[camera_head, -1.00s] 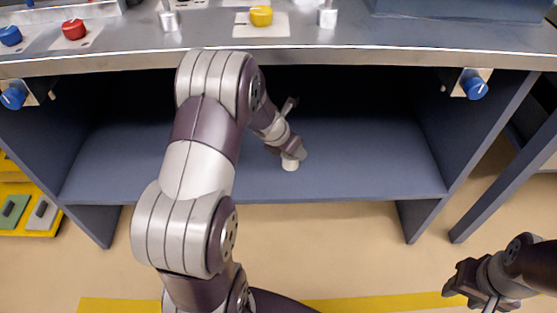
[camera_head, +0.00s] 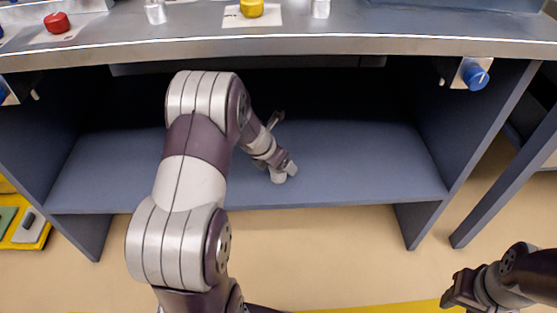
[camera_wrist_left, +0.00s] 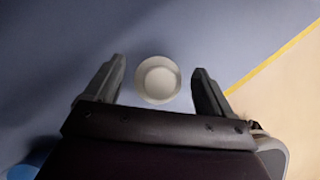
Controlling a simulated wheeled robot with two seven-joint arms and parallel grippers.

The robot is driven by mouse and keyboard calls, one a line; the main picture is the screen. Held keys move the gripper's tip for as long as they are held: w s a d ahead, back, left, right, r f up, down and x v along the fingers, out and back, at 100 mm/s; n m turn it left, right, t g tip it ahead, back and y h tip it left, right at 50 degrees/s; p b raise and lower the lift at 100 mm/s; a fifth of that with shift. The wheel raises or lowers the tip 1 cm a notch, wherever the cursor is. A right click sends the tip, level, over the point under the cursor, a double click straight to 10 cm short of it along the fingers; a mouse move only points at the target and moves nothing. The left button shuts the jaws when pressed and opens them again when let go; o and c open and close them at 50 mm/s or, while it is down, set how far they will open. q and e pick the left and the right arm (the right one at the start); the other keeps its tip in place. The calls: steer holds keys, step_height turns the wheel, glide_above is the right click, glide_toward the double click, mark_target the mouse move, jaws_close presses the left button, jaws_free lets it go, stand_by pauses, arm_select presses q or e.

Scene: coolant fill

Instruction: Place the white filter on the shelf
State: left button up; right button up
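The white filter (camera_head: 278,176) is a small white cylinder at the front part of the blue-grey lower shelf (camera_head: 370,165), near its front edge. It appears to stand upright on the shelf. In the left wrist view the filter (camera_wrist_left: 158,80) shows as a round white shape between the fingers of my left gripper (camera_wrist_left: 158,88). The fingers are apart, with a visible gap on each side of the filter. In the head view my left gripper (camera_head: 278,165) is just above and around it. My right gripper (camera_head: 455,290) is at the lower right, away from the shelf; its fingers are unclear.
The metal worktop (camera_head: 200,45) overhangs the shelf, with a red knob (camera_head: 57,22) and a yellow knob (camera_head: 250,7) on it. A blue knob (camera_head: 475,76) sits on the right post. A yellow tray (camera_head: 30,235) is at the far left. The shelf right of the filter is clear.

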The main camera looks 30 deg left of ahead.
arm_select(q)
steer(key=p+v, duration=0.7)
steer(key=v, duration=0.5)
steer(key=s+d+r+m+g, duration=0.1)
steer(key=s+d+m, duration=0.3)
steer(key=m, duration=0.7)
steer(key=s+d+r+m+g+y, duration=0.1)
steer(key=s+d+m, duration=0.4)
steer(key=m, duration=0.6)
steer(key=s+d+m+g, duration=0.2)
steer(key=s+d+m, duration=0.2)
steer(key=m, duration=0.7)
steer(key=shift+s+d+r+m, duration=0.3)
steer(key=shift+s+r+m, duration=0.1)
steer(key=shift+s, duration=0.2)
